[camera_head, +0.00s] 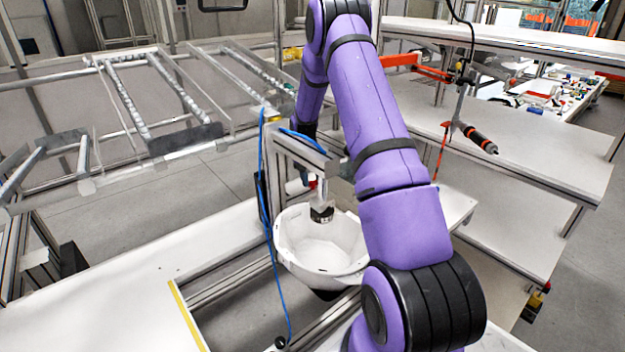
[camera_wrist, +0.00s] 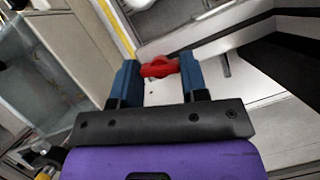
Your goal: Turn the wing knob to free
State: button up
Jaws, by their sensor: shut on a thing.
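The red wing knob (camera_wrist: 159,68) sits between the two blue fingertips of my gripper (camera_wrist: 160,72) in the wrist view. Both fingers touch its sides, so my gripper is shut on it. In the head view my purple arm hides most of the gripper and the knob. A white helmet shell (camera_head: 318,262) hangs open side up under a metal frame (camera_head: 305,150), with a dark round clamp part (camera_head: 321,214) above its inside. I cannot tell from these frames how far the knob is turned.
A white table (camera_head: 110,280) with a yellow edge strip lies at the left. A blue cable (camera_head: 270,230) hangs beside the shell. White shelves (camera_head: 530,150) and a hanging screwdriver (camera_head: 478,138) are at the right. A metal rack (camera_head: 150,95) stands at the back left.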

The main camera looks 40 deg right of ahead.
jog(key=shift+a+n+h, duration=0.1)
jog(key=shift+n+h, duration=0.5)
jog(key=shift+n, duration=1)
jog(key=o, duration=0.9)
jog(key=v, duration=1)
jog(key=shift+w+r, duration=0.25)
jog(key=shift+r, duration=0.1)
jog(key=shift+s, duration=0.1)
